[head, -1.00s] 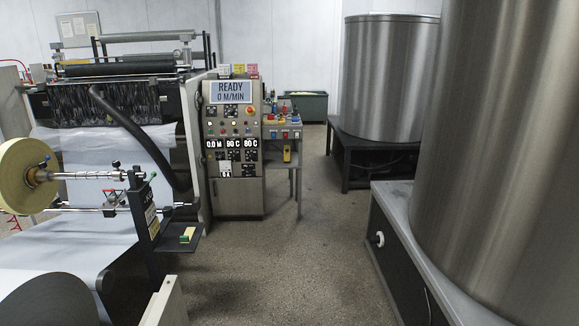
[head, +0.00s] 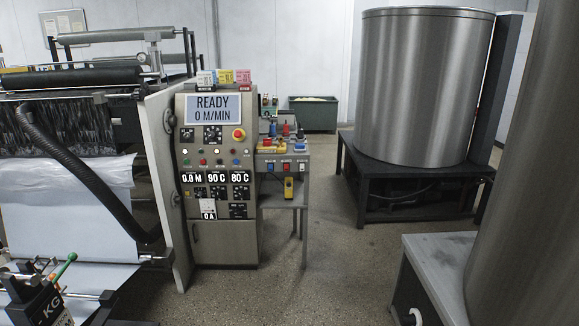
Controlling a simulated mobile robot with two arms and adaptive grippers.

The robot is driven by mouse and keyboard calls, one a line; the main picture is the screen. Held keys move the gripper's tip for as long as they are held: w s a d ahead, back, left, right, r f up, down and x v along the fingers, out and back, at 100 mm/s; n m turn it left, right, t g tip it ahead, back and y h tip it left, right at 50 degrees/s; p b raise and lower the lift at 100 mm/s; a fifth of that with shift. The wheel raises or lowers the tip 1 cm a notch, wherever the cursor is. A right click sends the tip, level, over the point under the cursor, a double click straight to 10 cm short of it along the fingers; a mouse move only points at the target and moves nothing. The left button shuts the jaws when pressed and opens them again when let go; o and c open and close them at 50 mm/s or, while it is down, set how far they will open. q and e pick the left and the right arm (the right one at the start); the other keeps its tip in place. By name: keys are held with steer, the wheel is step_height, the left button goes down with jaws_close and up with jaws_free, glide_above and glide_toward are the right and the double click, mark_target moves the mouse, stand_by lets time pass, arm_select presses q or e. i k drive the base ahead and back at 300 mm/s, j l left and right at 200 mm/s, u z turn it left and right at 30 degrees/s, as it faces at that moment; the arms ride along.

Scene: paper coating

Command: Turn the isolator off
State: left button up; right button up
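A grey control cabinet (head: 222,245) stands left of the middle in the head view. Its screen (head: 212,109) reads READY, 0 M/MIN. A red knob on a yellow surround (head: 238,133) sits below the screen at the right; it looks like an isolator or stop switch, but I cannot tell which, nor its setting. Black switch plates (head: 187,134) sit at the panel's left, with more rows of small controls and readouts of 0.0 M, 90 C and 80 C below. Neither of my grippers is in view.
A coating machine with a black hose (head: 75,170) fills the left. A small table (head: 285,152) with tools stands right of the cabinet. A green bin (head: 313,114) is behind. Floor (head: 335,270) in the middle is clear.

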mark_target(267, 142)
steer(key=i+l+u, duration=0.1)
steer(key=i+u, duration=0.15)
steer(key=i, duration=0.25)
steer(key=i+l+u, duration=0.15)
steer(key=i+u, duration=0.15)
steer(key=i, duration=0.2)
steer(key=i+l+u, duration=0.25)
steer(key=i, duration=0.2)
steer(key=i+l+u, duration=0.25)
steer(key=i+l, duration=0.15)
steer(key=i, duration=0.05)
